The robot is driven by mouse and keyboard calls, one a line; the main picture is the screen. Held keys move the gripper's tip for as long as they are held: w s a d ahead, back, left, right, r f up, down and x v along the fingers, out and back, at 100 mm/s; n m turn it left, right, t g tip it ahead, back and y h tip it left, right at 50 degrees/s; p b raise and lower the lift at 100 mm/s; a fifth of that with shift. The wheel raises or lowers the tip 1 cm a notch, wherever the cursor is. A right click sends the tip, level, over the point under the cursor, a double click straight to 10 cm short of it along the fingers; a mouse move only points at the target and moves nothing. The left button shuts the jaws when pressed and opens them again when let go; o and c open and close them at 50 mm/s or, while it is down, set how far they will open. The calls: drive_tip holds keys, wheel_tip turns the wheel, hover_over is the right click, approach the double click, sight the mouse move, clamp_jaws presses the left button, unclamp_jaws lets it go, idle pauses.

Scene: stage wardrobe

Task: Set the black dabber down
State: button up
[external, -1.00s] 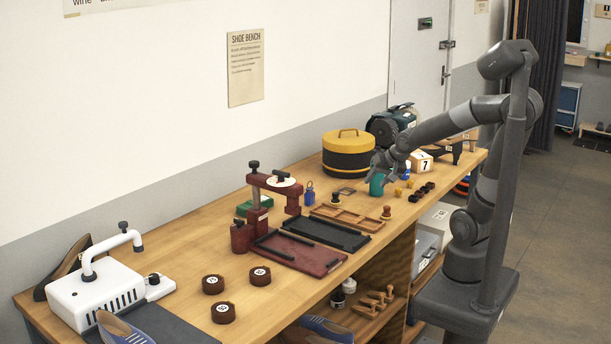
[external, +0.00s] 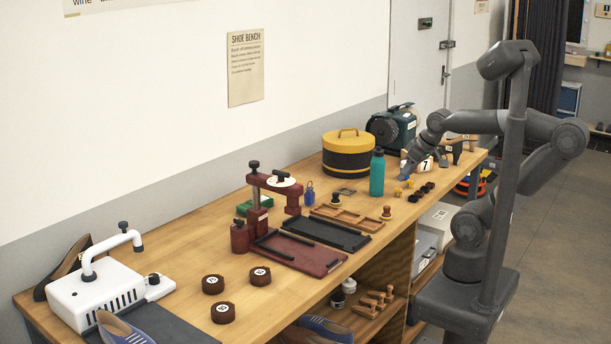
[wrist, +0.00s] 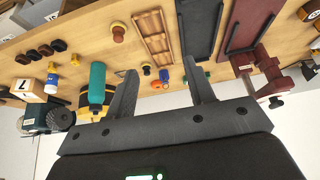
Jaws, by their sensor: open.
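My gripper (external: 404,175) is open over the right part of the bench, beyond the teal bottle (external: 377,174). In the wrist view, nothing is held between its two fingers (wrist: 158,82). I cannot single out the black dabber for certain. A small dark-topped dabber (external: 335,199) stands by the back end of the wooden compartment tray (external: 362,221). A reddish-brown dabber (external: 386,213) stands by the tray's right end; it also shows in the wrist view (wrist: 118,32). Both stand apart from my gripper.
Several small black pieces (external: 414,194) and yellow ones lie right of the bottle. A yellow-and-black round box (external: 348,157), a green machine (external: 391,128) and a number 7 block (external: 425,166) stand behind. A black tray (external: 325,233) and red press (external: 258,205) are left.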

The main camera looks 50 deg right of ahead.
drive_tip(key=w+a+f+t+y, duration=0.1)
drive_tip(key=w+f, duration=0.1)
drive_tip(key=w, duration=0.7)
drive_tip(key=m+t+h, duration=0.3)
drive_tip(key=m+h, duration=0.1)
drive_tip(key=h, duration=0.1)
approach(336, 193)
drive_tip(key=shift+w+f, duration=0.2)
drive_tip(key=shift+f, duration=0.65)
drive_tip(key=shift+w+d+f+m, duration=0.25)
drive_tip(key=shift+w+f+m, duration=0.05)
drive_tip(key=shift+f, duration=0.1)
drive_tip(key=x, duration=0.5)
drive_tip(key=shift+r, duration=0.1)
drive_tip(key=shift+w+r+x, duration=0.1)
drive_tip(key=shift+r+x, duration=0.05)
drive_tip(key=shift+x, duration=1.15)
drive_tip(key=shift+w+r+x, duration=0.15)
drive_tip(key=shift+x, duration=1.15)
